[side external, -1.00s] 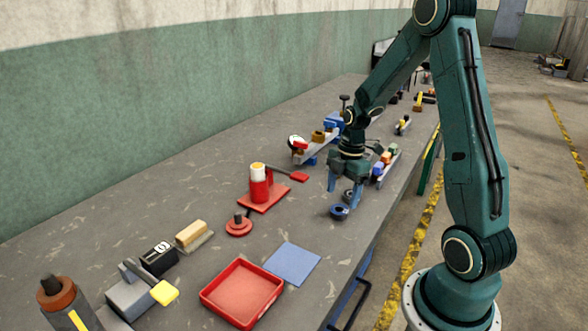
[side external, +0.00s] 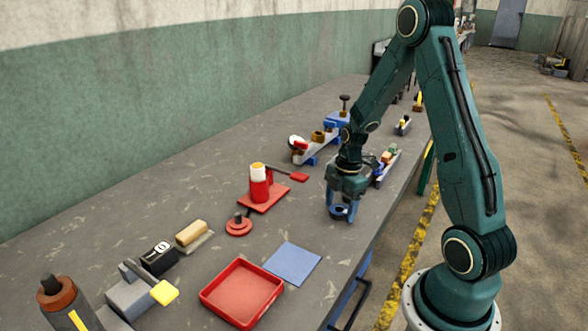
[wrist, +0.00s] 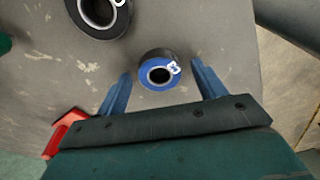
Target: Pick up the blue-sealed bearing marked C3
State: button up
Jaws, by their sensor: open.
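A small ring bearing with a blue seal (wrist: 146,77) and a white mark ending in what looks like a 3 lies flat on the bench in the wrist view. My gripper (wrist: 161,68) is open, with one blue finger on each side of this bearing and gaps visible on both sides. In the side view my gripper (side external: 341,213) is low at the bench around the bearing's place and largely hides it. A larger dark bearing (wrist: 103,30), partly cut off by the wrist view's top edge, lies close by with a partly visible white mark.
A red tray (side external: 242,292) and a blue mat (side external: 293,263) lie nearer the camera. A red stand with a red and white cylinder (side external: 260,184) is to the left. A rack of small coloured parts (side external: 387,168) stands behind my gripper. The bench edge is close on the right.

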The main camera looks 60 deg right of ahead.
jog(key=c, duration=1.2)
jog(key=shift+o, duration=0.2)
jog(key=shift+r, duration=0.15)
notch_tip(320, 180, up, 20)
